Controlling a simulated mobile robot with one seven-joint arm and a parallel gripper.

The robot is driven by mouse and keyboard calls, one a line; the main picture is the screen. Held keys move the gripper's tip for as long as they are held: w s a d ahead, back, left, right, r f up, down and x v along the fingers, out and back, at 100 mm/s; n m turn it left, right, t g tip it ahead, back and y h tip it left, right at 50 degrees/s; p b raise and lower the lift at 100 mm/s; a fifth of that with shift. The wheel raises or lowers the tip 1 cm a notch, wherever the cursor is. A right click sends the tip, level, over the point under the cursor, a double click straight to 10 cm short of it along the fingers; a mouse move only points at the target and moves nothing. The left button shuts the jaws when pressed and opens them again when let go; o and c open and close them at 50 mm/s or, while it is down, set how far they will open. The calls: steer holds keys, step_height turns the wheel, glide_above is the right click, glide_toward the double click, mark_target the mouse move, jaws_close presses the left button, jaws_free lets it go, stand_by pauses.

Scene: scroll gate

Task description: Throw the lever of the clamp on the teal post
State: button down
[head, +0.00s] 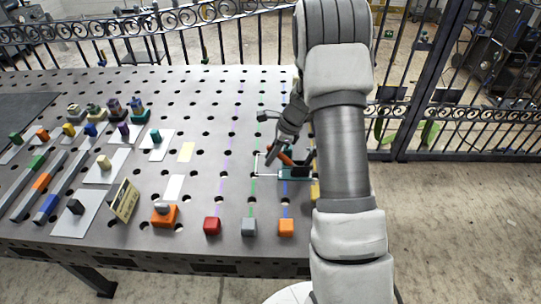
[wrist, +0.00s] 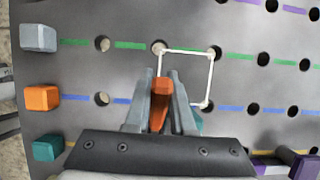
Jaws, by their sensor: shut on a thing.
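The clamp's orange lever (head: 281,157) shows in the head view beneath my gripper (head: 290,137). In the wrist view the orange lever (wrist: 160,93) stands between the two grey fingers of my gripper (wrist: 162,88), which are shut on it. A teal part (head: 294,174) shows just below the lever in the head view. A bit of teal (wrist: 196,120) also shows beside the right finger in the wrist view. My gripper and arm hide most of the clamp and post, so I cannot tell the lever's full angle.
A white square outline (wrist: 186,51) lies on the perforated table next to the clamp. A red block (head: 212,226), a grey block (head: 248,227) and an orange block (head: 286,227) line the front edge. Several coloured parts stand at the left. Bare table lies behind the clamp.

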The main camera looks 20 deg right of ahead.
mark_target(283, 154)
steer(key=shift+d, duration=0.15)
stand_by(0.6)
steer(key=shift+s+d+r+t+y+b, duration=0.25)
steer(key=shift+d+r+t+y+b, duration=0.3)
steer(key=shift+y+b, duration=0.6)
steer(key=d+r+y, duration=0.1)
steer(key=s+d+r+t+y+b, duration=0.1)
steer(key=y, duration=0.1)
steer(key=shift+s+d+r+t+y+b, duration=0.2)
steer(key=shift+d+t+y+b, duration=0.15)
steer(key=shift+y, duration=0.25)
steer(key=shift+s+d+r+t+y+b, duration=0.1)
steer(key=shift+d+r+t+y+b, duration=0.1)
steer(key=shift+d+y, duration=0.3)
steer(key=shift+s+d+r+t+y, duration=0.1)
steer(key=shift+s+d+t+y, duration=0.25)
steer(key=shift+y, duration=0.3)
steer(key=shift+s+d+r+t+y, duration=0.1)
steer(key=shift+d+t+y, duration=0.05)
steer(key=shift+d+y, duration=0.4)
steer(key=shift+a, duration=0.1)
steer(key=c, duration=0.8)
jaws_free()
steer(key=shift+o, duration=0.2)
steer(key=shift+r, duration=0.1)
